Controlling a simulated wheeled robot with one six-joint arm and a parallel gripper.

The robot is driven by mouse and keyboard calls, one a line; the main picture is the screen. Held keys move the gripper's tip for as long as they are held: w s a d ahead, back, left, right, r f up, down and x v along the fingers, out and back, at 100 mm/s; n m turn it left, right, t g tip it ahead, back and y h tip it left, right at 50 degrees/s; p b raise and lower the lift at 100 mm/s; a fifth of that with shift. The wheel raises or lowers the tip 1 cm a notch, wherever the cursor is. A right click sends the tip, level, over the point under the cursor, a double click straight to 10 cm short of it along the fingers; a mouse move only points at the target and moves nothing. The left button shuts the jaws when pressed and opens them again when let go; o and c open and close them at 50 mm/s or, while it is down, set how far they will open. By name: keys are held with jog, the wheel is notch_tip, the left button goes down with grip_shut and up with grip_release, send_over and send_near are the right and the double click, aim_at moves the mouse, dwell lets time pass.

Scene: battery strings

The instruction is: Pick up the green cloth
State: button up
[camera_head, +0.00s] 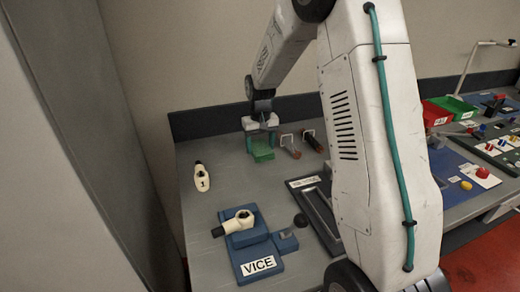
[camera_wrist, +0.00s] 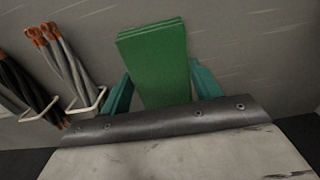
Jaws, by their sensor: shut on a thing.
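The green cloth (camera_head: 262,152) is a folded, layered green pad near the back of the grey bench. My gripper (camera_head: 262,142) is over it with teal fingers on either side. In the wrist view the cloth (camera_wrist: 155,62) stands out between the two teal fingers of my gripper (camera_wrist: 160,88), which are shut on it. I cannot tell whether the cloth is clear of the bench. The lower end of the cloth is hidden behind the dark edge of my gripper in the wrist view.
Cable bundles in white holders (camera_wrist: 62,70) stand close by the cloth. A blue vice (camera_head: 262,262) holds a cream part (camera_head: 238,223). A cream piece marked 1 (camera_head: 202,178) lies to the left. A dark tray (camera_head: 318,205) lies beside my arm. Green and red bins (camera_head: 455,106) stand at right.

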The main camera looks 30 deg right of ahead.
aim_at(262, 149)
jog(key=shift+r, duration=0.5)
jog(key=r, duration=0.1)
jog(key=s+r, duration=0.1)
jog(key=shift+r, duration=0.4)
jog(key=s, duration=1)
jog(key=s+r, duration=0.1)
jog(key=s, duration=0.4)
jog(key=shift+d+r, duration=0.1)
jog(key=shift+d, duration=0.15)
jog(key=shift+o, duration=1.4)
jog(key=shift+c, duration=0.9)
